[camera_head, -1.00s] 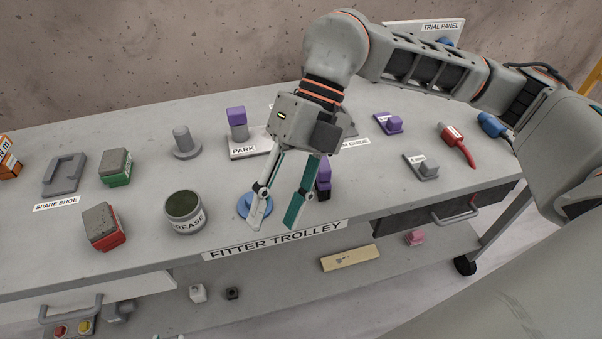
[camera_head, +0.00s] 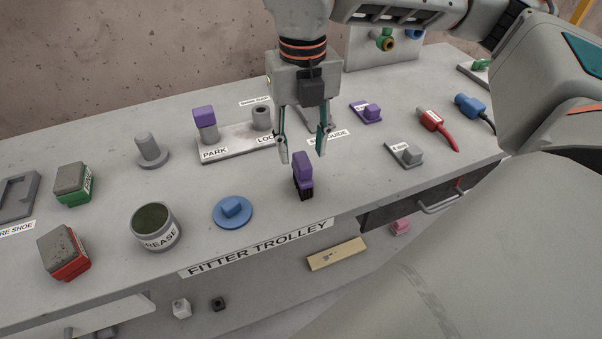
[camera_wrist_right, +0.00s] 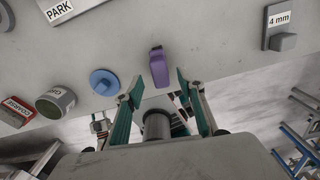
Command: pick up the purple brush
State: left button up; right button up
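The purple brush (camera_head: 303,172) stands upright on the trolley top near its front edge, with a purple handle above dark bristles. My right gripper (camera_head: 302,156) is open and empty, pointing down, with its fingertips apart just above and behind the brush handle in the head view. In the right wrist view the purple brush (camera_wrist_right: 158,68) shows ahead of and between the two open fingers (camera_wrist_right: 154,82), with clear gaps on both sides. My left gripper is not in view.
A blue round piece (camera_head: 233,211) and a grease tin (camera_head: 156,226) stand left of the brush. The PARK block (camera_head: 240,141) is behind it. A grey 4 mm piece (camera_head: 405,153) and a red-handled tool (camera_head: 437,128) lie to the right. The trolley's front edge is close.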

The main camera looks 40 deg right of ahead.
aim_at(302, 159)
notch_tip(302, 159, down, 4)
jog(key=shift+f, duration=0.15)
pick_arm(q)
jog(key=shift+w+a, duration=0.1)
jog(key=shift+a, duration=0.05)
pick_arm(e)
grip_shut()
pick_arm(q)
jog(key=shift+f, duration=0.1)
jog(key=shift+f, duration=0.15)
pick_arm(e)
jog(key=shift+r, duration=0.2)
